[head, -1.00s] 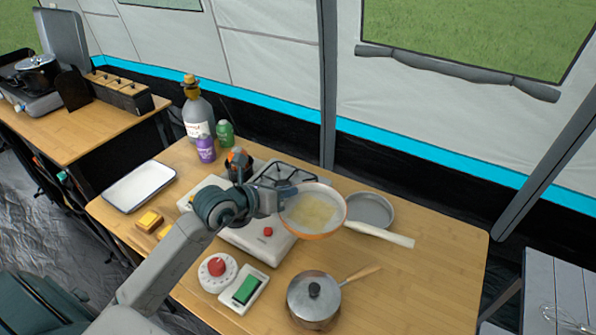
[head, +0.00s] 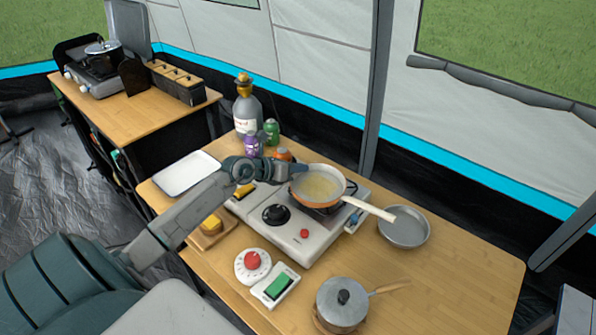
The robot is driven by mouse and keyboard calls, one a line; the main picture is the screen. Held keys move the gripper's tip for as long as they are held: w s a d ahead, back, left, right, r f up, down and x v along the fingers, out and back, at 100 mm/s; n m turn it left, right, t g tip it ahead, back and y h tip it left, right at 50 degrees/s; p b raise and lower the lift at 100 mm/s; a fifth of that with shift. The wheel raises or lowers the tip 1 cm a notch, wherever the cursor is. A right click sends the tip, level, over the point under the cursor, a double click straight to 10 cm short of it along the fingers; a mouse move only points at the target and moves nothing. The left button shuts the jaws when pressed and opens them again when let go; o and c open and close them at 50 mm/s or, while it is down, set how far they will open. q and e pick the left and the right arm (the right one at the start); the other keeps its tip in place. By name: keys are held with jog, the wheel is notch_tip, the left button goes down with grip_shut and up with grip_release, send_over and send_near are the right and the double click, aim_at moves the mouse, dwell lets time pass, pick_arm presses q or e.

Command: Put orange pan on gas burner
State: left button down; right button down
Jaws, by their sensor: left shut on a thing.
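The orange pan (head: 298,198), with a white handle pointing to the lower right and something yellowish inside, is level over the burner side of the white gas stove (head: 285,238). Its underside is on or just above the dark burner grate (head: 340,207); I cannot tell which, as the pan hides most of the burner. My left gripper (head: 291,170) comes in from the left and is shut on the pan's far left rim. Its fingertips are too small to make out. My right gripper is not in view.
A grey pan (head: 404,228) lies to the right of the stove. A lidded pot (head: 342,304), a timer with red knob (head: 253,264) and a green-topped block (head: 279,287) stand in front. Bottles (head: 248,105) and a white tray (head: 187,174) are behind and left.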

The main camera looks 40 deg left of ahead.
pick_arm(q)
jog(key=shift+f, duration=0.85)
jog(key=c, duration=1.6)
grip_release()
jog(key=shift+o, duration=0.2)
jog(key=shift+s, duration=0.15)
jog(key=shift+v, duration=5.9)
